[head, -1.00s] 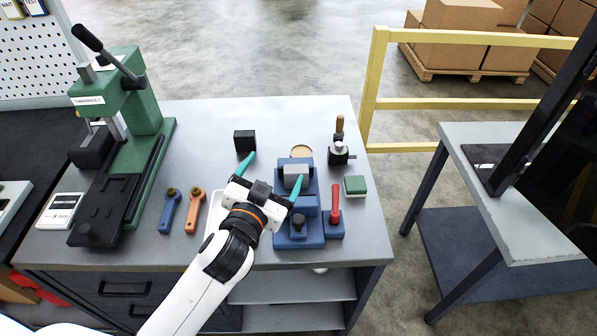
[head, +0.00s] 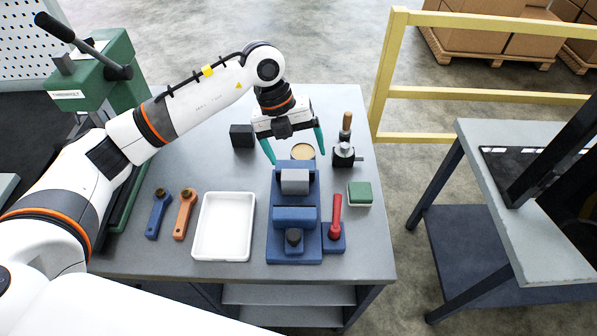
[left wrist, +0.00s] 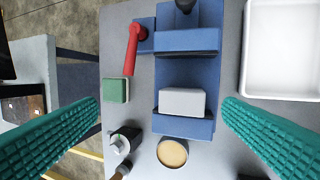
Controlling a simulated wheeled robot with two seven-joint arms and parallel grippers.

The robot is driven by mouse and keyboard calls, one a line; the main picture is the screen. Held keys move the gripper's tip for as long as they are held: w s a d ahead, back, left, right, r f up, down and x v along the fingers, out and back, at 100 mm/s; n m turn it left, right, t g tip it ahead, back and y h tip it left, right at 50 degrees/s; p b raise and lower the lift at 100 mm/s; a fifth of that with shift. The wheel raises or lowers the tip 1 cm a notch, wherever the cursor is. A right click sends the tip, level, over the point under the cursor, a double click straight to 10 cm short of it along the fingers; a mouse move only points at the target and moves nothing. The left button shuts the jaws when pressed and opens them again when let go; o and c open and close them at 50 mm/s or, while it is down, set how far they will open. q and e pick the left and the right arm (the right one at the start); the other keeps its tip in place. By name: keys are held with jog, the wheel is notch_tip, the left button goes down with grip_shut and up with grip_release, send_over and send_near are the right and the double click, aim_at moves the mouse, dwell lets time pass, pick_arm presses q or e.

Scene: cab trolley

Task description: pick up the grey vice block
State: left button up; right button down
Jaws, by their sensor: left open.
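The grey vice block (head: 295,181) sits in the blue vice (head: 296,245), near its far end. In the left wrist view the grey vice block (left wrist: 182,102) lies between my two teal fingers but beyond them, touched by neither. My left gripper (head: 296,158) is open and empty above the table, at the far side of the vice, with its fingers spread wide. It also shows in the left wrist view (left wrist: 160,125). My right gripper is not in view.
A white tray (head: 224,252) stands left of the vice. A red-handled lever (head: 335,215), a green-topped block (head: 360,194), a metal fitting with a wooden handle (head: 344,153), a tan disc (head: 303,151) and a black block (head: 242,136) stand around it. A green press stands left.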

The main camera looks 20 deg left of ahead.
aim_at(293, 174)
pick_arm(q)
jog(key=shift+n+y, duration=0.4)
jog(key=shift+y, duration=0.4)
jog(key=f+p, duration=0.1)
jog(key=f, duration=0.1)
jog(key=a+f, duration=0.1)
jog(key=a+f+p, duration=0.1)
jog(key=f, duration=0.1)
jog(key=shift+w+f+p, duration=0.2)
jog(key=shift+f+p, duration=0.1)
jog(key=shift+p, duration=0.05)
jog(key=shift+d+f+p, duration=0.2)
jog(key=shift+f+p, duration=0.25)
jog(key=shift+f, duration=0.1)
jog(key=f+p, duration=0.1)
jog(key=d+f, duration=0.1)
jog(key=f, duration=0.1)
jog(key=shift+w+f+p, duration=0.1)
jog(key=shift+f+p, duration=0.15)
jog(key=shift+p, duration=0.15)
jog(key=shift+f, duration=0.45)
jog(key=shift+r, duration=0.1)
jog(key=c, duration=1.4)
